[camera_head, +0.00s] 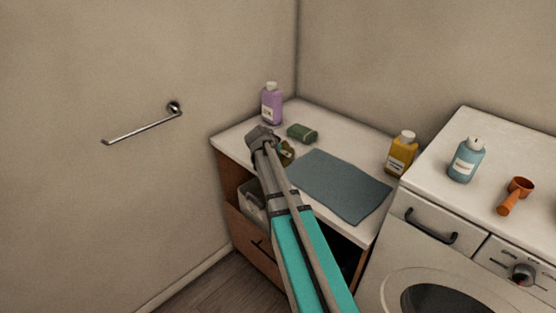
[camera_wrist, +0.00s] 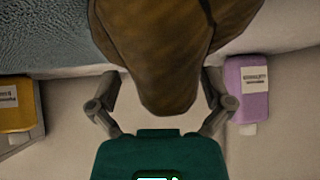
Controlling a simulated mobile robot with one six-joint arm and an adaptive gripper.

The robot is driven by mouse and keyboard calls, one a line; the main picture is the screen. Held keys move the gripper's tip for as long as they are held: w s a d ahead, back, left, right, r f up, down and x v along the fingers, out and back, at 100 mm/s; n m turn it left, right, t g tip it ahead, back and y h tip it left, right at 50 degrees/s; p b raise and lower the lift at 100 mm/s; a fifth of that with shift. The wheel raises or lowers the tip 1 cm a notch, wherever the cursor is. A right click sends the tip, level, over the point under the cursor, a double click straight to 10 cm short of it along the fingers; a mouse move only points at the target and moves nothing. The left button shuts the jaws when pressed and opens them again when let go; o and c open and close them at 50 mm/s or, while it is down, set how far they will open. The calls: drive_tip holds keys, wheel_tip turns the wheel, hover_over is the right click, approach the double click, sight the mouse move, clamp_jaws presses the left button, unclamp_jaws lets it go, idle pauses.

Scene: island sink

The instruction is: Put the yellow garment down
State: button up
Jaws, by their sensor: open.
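The yellow garment (camera_wrist: 170,45) is brownish yellow and fills the top middle of the wrist view, its rounded end hanging down between my fingers. In the head view only a small part of the garment (camera_head: 289,154) shows beside my gripper (camera_head: 284,149), above the counter's left part. My gripper (camera_wrist: 160,84) is open, with one finger on each side of the garment. I cannot tell whether the fingers touch it or whether it rests fully on the counter.
The white counter (camera_head: 355,138) carries a blue-grey mat (camera_head: 345,188), a purple bottle (camera_head: 271,104), a dark green folded item (camera_head: 302,133) and a yellow bottle (camera_head: 402,153). A washer (camera_head: 505,135) at right holds a blue bottle (camera_head: 466,160) and an orange scoop (camera_head: 516,195). Walls close the back and left.

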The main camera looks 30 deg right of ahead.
idle(0.5)
drive_tip(key=shift+s+r, duration=0.1)
drive_tip(key=shift+s, duration=0.05)
drive_tip(key=c, duration=1.1)
drive_tip(key=shift+c, duration=0.2)
drive_tip(key=shift+c, duration=0.5)
drive_tip(key=shift+r, duration=0.1)
